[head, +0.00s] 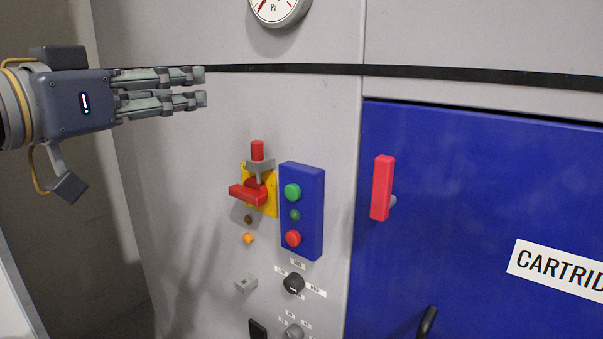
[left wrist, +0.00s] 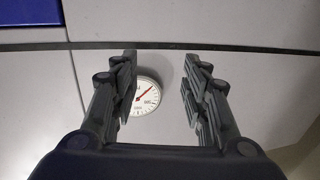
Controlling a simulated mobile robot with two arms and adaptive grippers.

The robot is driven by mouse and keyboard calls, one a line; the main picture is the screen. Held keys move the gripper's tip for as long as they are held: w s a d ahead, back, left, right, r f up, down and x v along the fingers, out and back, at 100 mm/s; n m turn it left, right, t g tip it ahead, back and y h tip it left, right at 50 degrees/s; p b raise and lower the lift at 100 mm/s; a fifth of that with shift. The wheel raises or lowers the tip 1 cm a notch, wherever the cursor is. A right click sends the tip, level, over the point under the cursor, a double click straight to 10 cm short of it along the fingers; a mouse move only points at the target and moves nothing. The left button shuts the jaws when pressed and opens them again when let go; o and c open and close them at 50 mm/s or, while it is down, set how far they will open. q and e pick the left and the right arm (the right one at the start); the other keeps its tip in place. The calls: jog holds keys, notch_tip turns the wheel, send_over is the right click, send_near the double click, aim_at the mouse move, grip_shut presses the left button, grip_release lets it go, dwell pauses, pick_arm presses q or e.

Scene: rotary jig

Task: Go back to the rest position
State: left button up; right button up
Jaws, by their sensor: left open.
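My left gripper (head: 205,87) comes in from the left in the head view, in front of the grey cabinet wall and above the red and yellow switch. Its fingers point right and hold nothing. In the left wrist view the two fingers of the left gripper (left wrist: 160,65) stand apart, with a pressure gauge (left wrist: 149,92) showing behind the gap. The same gauge (head: 278,8) is cut by the top edge of the head view. My right gripper does not show.
A red rotary switch (head: 249,193) on a yellow plate sits left of a blue button box (head: 315,215). Dark knobs (head: 293,283) are below. A blue door (head: 470,200) with a red handle (head: 382,188) fills the right. A black strip (head: 300,69) crosses the wall.

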pick_arm(q)
jog(key=w+d+f+n+g+y, duration=0.1)
jog(key=w+f+g+y, duration=0.1)
jog(key=f, duration=1.7)
jog(key=w+f+n+g+y, duration=0.1)
jog(key=w+f+g+y, duration=0.15)
jog(key=f, duration=1.55)
jog(key=s+a+f+g+y, duration=0.1)
jog(key=s+f+g, duration=0.1)
jog(key=s+f, duration=0.45)
jog(key=s+a+f+g, duration=0.1)
jog(key=s+f+g, duration=0.15)
jog(key=f, duration=0.75)
jog(key=s+a+f+n+g+y, duration=0.1)
jog(key=s+a+f+g, duration=0.1)
jog(key=s+f, duration=0.55)
jog(key=s+a+f+g+y, duration=0.15)
jog(key=s+f, duration=0.35)
jog(key=s, duration=0.6)
notch_tip(320, 180, down, 27)
jog(key=s+g, duration=0.1)
jog(key=s, duration=0.1)
jog(key=s+a+f+g, duration=0.1)
jog(key=s+a+f, duration=0.1)
jog(key=s+f, duration=1.3)
jog(key=shift+s+a, duration=0.35)
jog(key=shift+s, duration=0.05)
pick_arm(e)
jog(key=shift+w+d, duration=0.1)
